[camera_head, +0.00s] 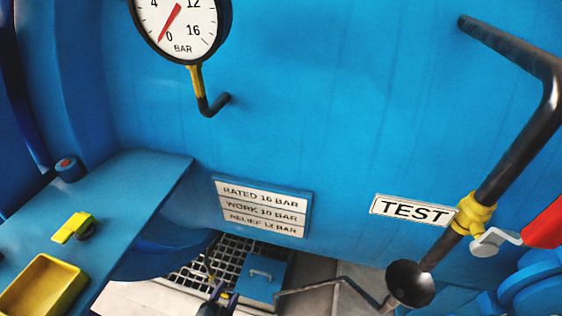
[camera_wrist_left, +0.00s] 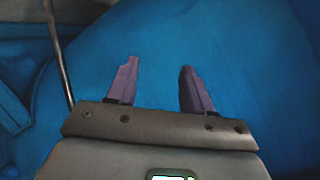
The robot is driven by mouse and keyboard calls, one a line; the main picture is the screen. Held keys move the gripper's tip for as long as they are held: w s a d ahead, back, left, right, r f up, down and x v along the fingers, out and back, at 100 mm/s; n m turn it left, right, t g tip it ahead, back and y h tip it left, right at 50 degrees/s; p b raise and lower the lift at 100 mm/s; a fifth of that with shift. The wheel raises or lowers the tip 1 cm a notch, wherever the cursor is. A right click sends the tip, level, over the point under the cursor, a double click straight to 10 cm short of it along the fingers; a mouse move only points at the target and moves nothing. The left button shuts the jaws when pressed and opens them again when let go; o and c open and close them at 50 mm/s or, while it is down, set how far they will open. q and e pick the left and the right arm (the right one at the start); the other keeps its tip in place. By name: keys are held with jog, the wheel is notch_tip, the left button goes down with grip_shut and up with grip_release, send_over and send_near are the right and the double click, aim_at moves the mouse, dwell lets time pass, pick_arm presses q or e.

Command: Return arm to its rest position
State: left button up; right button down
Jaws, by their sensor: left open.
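My left gripper (camera_head: 221,294) shows small and dark at the bottom edge of the head view, low in front of the blue vessel and over the floor grating. In the left wrist view my left gripper (camera_wrist_left: 158,65) has its two purple-grey fingers spread apart. Nothing is between them, and a blue surface lies beyond. Most of my left arm is outside the head view. My right gripper shows in neither view.
A blue shelf (camera_head: 135,190) with a yellow tray (camera_head: 42,288) stands at the left. A pressure gauge (camera_head: 180,20) reads near zero. A black pipe (camera_head: 520,125) with a red-handled valve (camera_head: 545,228) runs down the right to a black funnel (camera_head: 411,284). Grating (camera_head: 225,252) lies below.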

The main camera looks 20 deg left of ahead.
pick_arm(q)
jog(key=s+d+r+n+g+h+p, duration=0.25)
jog(key=d+r+g, duration=0.35)
jog(key=r, duration=0.6)
jog(key=s+d+r+n+g, duration=0.1)
jog(key=s+d+n+g, duration=0.1)
jog(key=s+g, duration=0.5)
notch_tip(320, 180, up, 37)
jog(key=s+t+p, duration=0.2)
jog(key=p, duration=3.5)
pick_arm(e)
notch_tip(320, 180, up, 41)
pick_arm(q)
notch_tip(320, 180, down, 22)
jog(key=b, duration=2.2)
jog(key=shift+a, duration=0.15)
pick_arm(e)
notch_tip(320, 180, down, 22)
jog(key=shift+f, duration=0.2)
pick_arm(q)
jog(key=shift+w+h, duration=0.1)
jog(key=shift+h, duration=0.15)
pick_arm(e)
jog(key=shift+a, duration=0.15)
